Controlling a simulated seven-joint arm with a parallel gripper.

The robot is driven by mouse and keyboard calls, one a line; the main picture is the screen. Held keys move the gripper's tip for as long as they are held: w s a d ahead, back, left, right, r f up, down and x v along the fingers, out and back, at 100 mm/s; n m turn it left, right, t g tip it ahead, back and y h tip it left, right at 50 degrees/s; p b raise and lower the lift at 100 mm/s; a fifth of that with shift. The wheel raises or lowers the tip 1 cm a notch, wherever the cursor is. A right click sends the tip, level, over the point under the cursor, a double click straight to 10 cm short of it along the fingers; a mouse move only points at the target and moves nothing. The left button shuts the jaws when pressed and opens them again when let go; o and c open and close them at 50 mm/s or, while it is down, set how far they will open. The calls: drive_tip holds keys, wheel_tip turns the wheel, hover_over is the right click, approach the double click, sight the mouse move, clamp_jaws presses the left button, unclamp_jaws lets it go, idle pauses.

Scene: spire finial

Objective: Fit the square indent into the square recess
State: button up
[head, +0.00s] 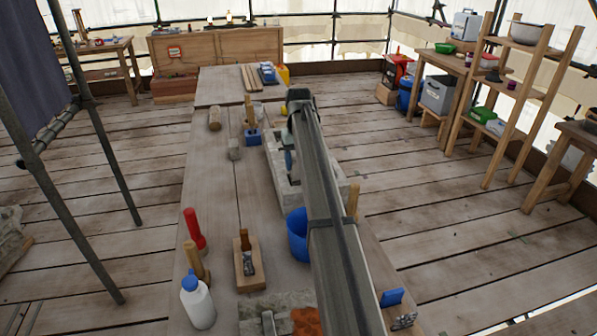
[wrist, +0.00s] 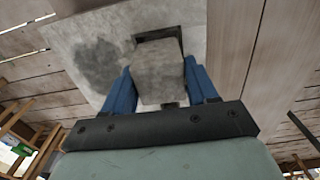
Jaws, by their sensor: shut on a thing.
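My gripper (wrist: 158,82) has blue fingers and is shut on a grey stone block (wrist: 157,68), the finial piece, gripped from both sides. In the wrist view a dark square recess (wrist: 150,37) shows in the pale stone base (wrist: 192,22), just beyond the block. The block covers part of the recess, and I cannot tell whether it touches the stone or is apart from it. In the head view the stone base (head: 277,150) lies on the bench under my arm, which hides most of the block and recess.
A blue bucket (head: 297,236) stands close to my arm. A chisel on a wooden block (head: 248,262), a red-handled tool (head: 194,230) and a white bottle (head: 197,302) stand at the near left. The bench (head: 208,180) is mostly clear left of the stone base.

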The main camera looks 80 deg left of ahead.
drive_tip(key=shift+f, duration=1.85)
drive_tip(key=shift+f, duration=0.15)
drive_tip(key=o, duration=1.4)
wheel_tip(320, 180, up, 12)
drive_tip(key=shift+r, duration=0.15)
